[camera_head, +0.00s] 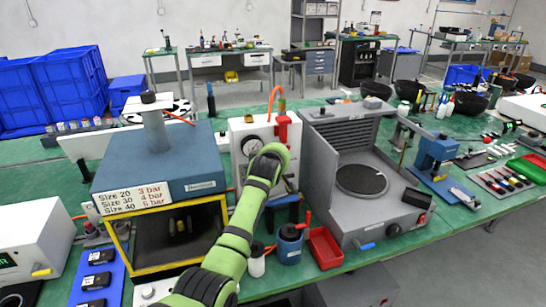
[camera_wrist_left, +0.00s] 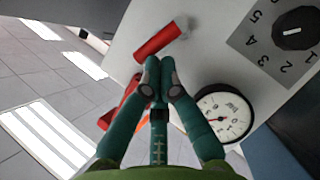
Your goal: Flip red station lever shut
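The red lever (camera_head: 283,127) is on the upper right of the white station panel (camera_head: 238,136), beside a round gauge (camera_head: 251,146). The left wrist view shows a red cylinder-shaped handle (camera_wrist_left: 160,39) standing out from the panel, just beyond my fingertips. My left gripper (camera_wrist_left: 162,64) has its fingertips together with nothing visible between them; whether they touch the red handle is unclear. In the head view my green left arm covers the lower panel and the gripper's fingers are hidden. My right gripper is in neither view.
A blue press (camera_head: 160,160) with a yellow-framed opening stands left of the panel. A grey hotplate-like unit (camera_head: 350,150) stands close on the right. A red tray (camera_head: 325,248) and bottles sit in front. The dial (camera_wrist_left: 291,31) is beside the gauge.

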